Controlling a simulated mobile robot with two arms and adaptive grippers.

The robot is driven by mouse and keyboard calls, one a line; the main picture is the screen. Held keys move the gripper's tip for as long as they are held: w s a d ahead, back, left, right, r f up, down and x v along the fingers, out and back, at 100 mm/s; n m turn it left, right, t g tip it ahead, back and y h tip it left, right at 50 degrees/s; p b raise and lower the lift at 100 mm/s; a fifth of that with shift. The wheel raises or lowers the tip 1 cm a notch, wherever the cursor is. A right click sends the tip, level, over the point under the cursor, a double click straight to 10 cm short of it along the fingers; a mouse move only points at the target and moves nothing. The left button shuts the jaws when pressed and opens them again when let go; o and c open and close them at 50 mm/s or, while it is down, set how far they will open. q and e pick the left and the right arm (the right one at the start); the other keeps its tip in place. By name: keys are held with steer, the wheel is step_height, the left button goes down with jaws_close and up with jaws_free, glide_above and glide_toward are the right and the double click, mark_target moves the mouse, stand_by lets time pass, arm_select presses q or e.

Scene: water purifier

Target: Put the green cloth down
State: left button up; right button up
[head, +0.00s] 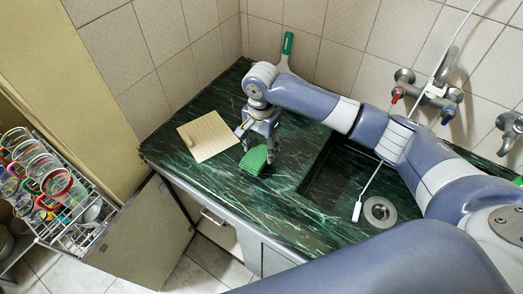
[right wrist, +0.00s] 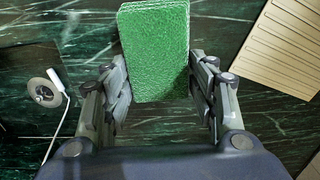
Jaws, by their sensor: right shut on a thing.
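The green cloth (head: 254,160) is a small rectangular block at the front part of the green marble counter, left of the sink. My right gripper (head: 262,143) is shut on it from above. In the right wrist view the cloth (right wrist: 154,50) sits between the two fingers (right wrist: 157,85), with its textured green face toward the camera. The counter (head: 290,208) lies close beneath it; I cannot tell whether the cloth touches it. My left gripper is not in view.
A beige ribbed board (head: 208,136) lies left of the gripper. A green-handled scraper (head: 287,50) leans at the back wall. The sink (head: 340,185) with a drain (head: 380,211) is to the right. A rack of colourful glasses (head: 50,190) stands at the left beside an open cabinet door (head: 145,235).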

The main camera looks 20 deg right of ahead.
mark_target(261, 150)
steer(key=shift+f, duration=1.25)
steer(key=o, duration=1.2)
steer(key=shift+f, duration=0.15)
steer(key=shift+c, duration=0.2)
step_height(261, 150, up, 12)
steer(key=b, duration=0.1)
steer(key=shift+s+a, duration=0.1)
